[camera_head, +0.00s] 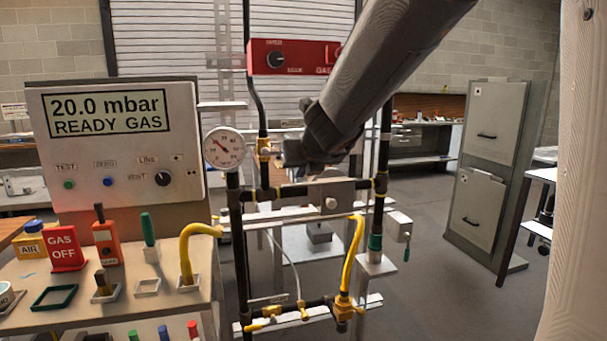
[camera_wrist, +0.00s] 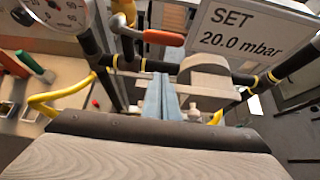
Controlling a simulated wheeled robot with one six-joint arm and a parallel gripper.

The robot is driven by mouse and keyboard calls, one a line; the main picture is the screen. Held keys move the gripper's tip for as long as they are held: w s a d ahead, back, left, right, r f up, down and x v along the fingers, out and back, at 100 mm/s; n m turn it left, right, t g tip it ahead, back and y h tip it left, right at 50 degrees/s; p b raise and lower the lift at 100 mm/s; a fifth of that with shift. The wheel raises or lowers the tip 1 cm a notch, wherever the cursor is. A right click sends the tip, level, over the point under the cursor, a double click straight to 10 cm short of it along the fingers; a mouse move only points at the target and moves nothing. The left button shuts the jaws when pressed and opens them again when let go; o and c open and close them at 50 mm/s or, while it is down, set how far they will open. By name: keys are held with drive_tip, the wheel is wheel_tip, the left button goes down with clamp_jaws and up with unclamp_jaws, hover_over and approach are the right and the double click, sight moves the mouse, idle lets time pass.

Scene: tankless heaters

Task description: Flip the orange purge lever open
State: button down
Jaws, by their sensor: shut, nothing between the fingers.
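The orange purge lever (camera_wrist: 163,38) shows in the wrist view at the top centre. It lies roughly sideways, reaching right from a brass valve (camera_wrist: 122,22) on a black pipe. In the head view the brass valve (camera_head: 264,148) shows left of my gripper, but I cannot make out the lever there. My gripper (camera_head: 290,152) is in front of the pipework, beside the valve. In the wrist view its two blue-grey fingers (camera_wrist: 160,84) are together and empty. Their tips appear just below the lever in the picture, apparently apart from it; the depth gap is hard to tell.
A pressure gauge (camera_head: 224,147) stands left of the valve. A grey regulator block (camera_head: 331,195) sits on the black pipe below my gripper. A sign reading SET 20.0 mbar (camera_wrist: 243,35) is at upper right. A bench (camera_head: 110,302) with tools and a display box (camera_head: 117,143) is at left.

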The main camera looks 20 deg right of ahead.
drive_tip(key=shift+x, duration=1.2)
wheel_tip(320, 180, up, 2)
drive_tip(key=shift+r+p, duration=0.1)
drive_tip(key=shift+p, duration=0.65)
drive_tip(key=shift+w+r+p, duration=0.45)
drive_tip(key=shift+r+p, duration=0.4)
drive_tip(key=shift+p, duration=0.25)
